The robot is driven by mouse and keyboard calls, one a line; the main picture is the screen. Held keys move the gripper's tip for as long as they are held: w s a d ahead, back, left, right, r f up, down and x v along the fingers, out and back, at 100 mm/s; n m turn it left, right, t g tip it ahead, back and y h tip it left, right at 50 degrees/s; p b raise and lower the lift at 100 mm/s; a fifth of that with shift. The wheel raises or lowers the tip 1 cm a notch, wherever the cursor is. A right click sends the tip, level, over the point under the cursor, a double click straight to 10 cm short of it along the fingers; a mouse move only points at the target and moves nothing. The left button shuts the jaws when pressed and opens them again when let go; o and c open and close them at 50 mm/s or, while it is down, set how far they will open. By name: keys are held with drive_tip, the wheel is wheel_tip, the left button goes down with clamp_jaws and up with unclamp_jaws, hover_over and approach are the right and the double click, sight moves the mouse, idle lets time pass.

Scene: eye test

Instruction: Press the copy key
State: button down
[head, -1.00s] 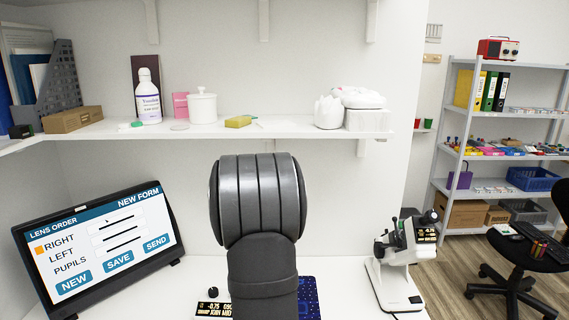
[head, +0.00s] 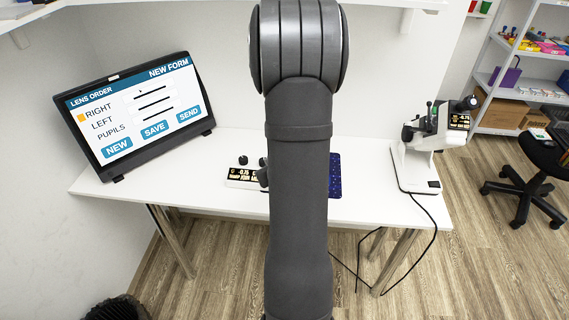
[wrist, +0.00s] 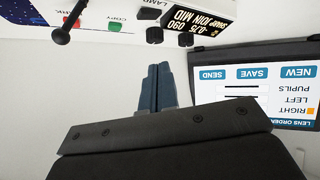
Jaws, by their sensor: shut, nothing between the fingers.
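The copy key is a small green key (wrist: 114,27) on a white panel, with the word COPY printed beside it. It shows upside down near the top of the wrist view. A red key (wrist: 76,22), labelled MARK as far as I can read, lies left of it in that view. My gripper (wrist: 158,68) is shut and empty. Its fingertips are apart from the green key, below and right of it in the picture. In the head view my arm hides the gripper and the copy key.
The panel's dark display (wrist: 196,22) and black knobs (wrist: 155,35) lie near my fingertips; a black ball-ended lever (wrist: 62,36) stands left. The order screen (head: 140,112) stands at the desk's left. A white instrument (head: 414,165) stands at the right. A dark blue mat (head: 335,176) lies behind my arm.

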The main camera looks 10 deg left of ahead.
drive_tip(key=w+d+r+n+h, duration=0.2)
drive_tip(key=w+d+r+n, duration=0.1)
drive_tip(key=w, duration=0.7)
drive_tip(key=shift+w+d+r+n+g+h, duration=0.15)
drive_tip(key=shift+w+r+n+g+h, duration=0.15)
drive_tip(key=shift+n+h, duration=0.1)
drive_tip(key=shift+s+f, duration=0.1)
drive_tip(key=shift+f, duration=0.1)
drive_tip(key=shift+f, duration=4.2)
drive_tip(key=shift+f, duration=0.2)
drive_tip(key=shift+f, duration=0.2)
